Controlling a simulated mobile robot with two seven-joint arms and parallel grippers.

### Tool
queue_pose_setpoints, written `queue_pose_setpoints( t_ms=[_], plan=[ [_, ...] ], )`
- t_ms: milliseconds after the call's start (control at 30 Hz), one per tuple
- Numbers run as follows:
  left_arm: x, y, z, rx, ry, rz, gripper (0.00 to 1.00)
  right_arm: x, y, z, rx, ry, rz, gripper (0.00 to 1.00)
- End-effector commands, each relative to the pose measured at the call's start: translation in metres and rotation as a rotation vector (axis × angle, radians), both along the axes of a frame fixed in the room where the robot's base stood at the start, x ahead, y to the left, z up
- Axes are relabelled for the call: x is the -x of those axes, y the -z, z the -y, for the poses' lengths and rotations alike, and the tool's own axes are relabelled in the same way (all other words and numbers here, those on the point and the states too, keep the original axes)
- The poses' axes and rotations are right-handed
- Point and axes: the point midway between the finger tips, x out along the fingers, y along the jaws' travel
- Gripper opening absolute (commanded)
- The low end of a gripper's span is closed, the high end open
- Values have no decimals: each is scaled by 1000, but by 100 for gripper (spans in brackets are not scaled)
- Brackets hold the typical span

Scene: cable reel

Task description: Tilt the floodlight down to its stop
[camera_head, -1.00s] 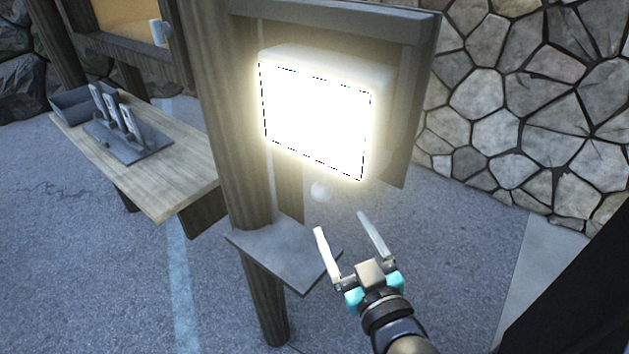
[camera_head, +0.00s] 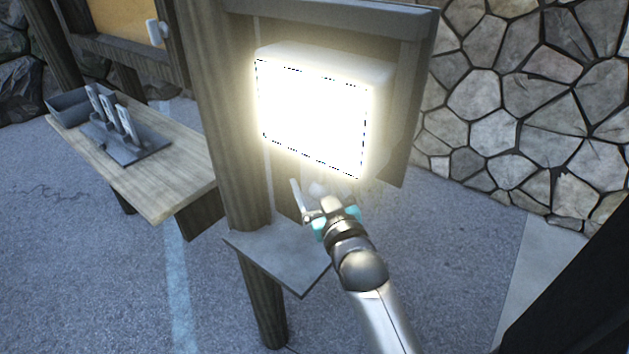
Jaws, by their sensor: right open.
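The floodlight (camera_head: 314,115) is lit, a glowing white box on a grey backboard beside a wooden post. Its bright face looks toward me and its lower edge slopes down to the right. My right gripper (camera_head: 317,188) is open just below the floodlight's lower edge, in front of the backboard. One finger shows clearly at its left; the other is washed out by the glow. A small pale knob under the floodlight is mostly hidden behind the gripper, and I cannot tell if the fingers are around it. My left gripper is not in view.
A grey shelf (camera_head: 272,262) juts from the post (camera_head: 210,110) below the gripper. A wooden table (camera_head: 165,190) with a grey rack (camera_head: 125,140) and a bin (camera_head: 75,108) stands at the left. A stone wall (camera_head: 530,100) is at the right. The paved ground between is clear.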

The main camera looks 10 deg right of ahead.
Motion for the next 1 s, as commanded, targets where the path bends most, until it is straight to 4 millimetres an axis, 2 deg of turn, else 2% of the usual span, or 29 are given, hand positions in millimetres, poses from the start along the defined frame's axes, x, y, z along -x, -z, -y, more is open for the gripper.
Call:
queue_pose_setpoints(
  t_ms=[400,1000],
  plan=[
    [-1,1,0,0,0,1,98,-7,0,0,0,0,0,81],
    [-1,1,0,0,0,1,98,-7,0,0,0,0,-1,14]
  ],
)
